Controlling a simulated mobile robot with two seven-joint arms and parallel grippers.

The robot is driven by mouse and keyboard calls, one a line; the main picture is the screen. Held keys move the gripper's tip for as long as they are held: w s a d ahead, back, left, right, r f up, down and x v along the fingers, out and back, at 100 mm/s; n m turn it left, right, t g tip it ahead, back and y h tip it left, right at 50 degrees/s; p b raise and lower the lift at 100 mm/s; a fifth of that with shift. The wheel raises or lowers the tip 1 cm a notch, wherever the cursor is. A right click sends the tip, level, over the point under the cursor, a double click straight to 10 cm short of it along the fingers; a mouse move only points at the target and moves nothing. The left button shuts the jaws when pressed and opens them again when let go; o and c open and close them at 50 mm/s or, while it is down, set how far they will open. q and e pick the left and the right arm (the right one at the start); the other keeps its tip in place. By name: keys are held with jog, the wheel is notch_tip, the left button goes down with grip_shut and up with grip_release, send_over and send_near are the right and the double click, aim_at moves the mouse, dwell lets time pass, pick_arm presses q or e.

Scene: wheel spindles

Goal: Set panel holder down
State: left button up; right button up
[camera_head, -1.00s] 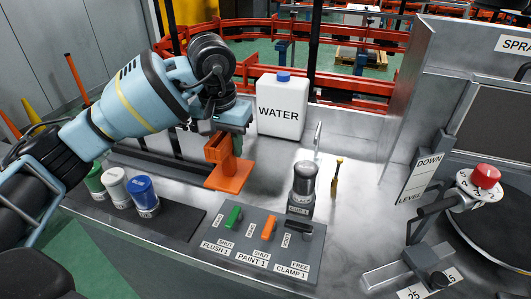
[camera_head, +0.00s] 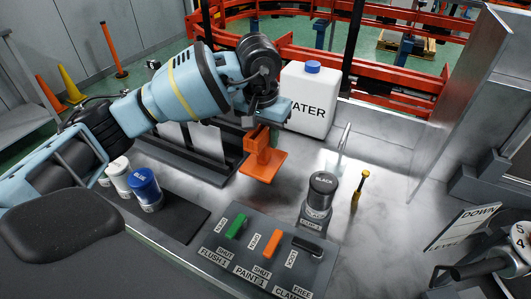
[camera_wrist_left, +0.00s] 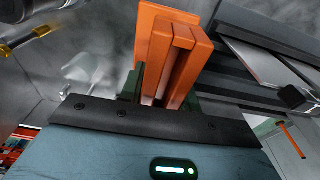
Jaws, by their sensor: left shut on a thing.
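The orange panel holder (camera_head: 264,166) has a flat base plate and an upright slotted part. It is upright over the metal worktop (camera_head: 290,205), between the dark rack and the black-capped cup. I cannot tell if its base touches the worktop. My left gripper (camera_head: 268,126) is above it, shut on the top of its upright part. In the left wrist view the holder (camera_wrist_left: 172,50) stands between the dark fingers (camera_wrist_left: 158,88); part of its upright hides behind the gripper's edge. My right gripper is not in view.
A dark rack (camera_head: 228,174) with light panels is left of the holder. A white water jug (camera_head: 310,112) stands behind. The black-capped cup (camera_head: 320,192), a yellow-handled tool (camera_head: 360,186) and a lever panel (camera_head: 265,252) are right and front. Blue-lidded (camera_head: 146,188) and white-lidded cups stand left.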

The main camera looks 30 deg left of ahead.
aim_at(264, 151)
pick_arm(q)
jog(key=shift+f, duration=2.5)
jog(key=shift+f, duration=0.2)
jog(key=o, duration=1.2)
jog(key=shift+c, duration=0.2)
jog(key=shift+r, duration=0.15)
jog(key=r, duration=0.4)
jog(key=s+r, duration=0.1)
jog(key=r, duration=0.7)
jog(key=shift+s, duration=0.2)
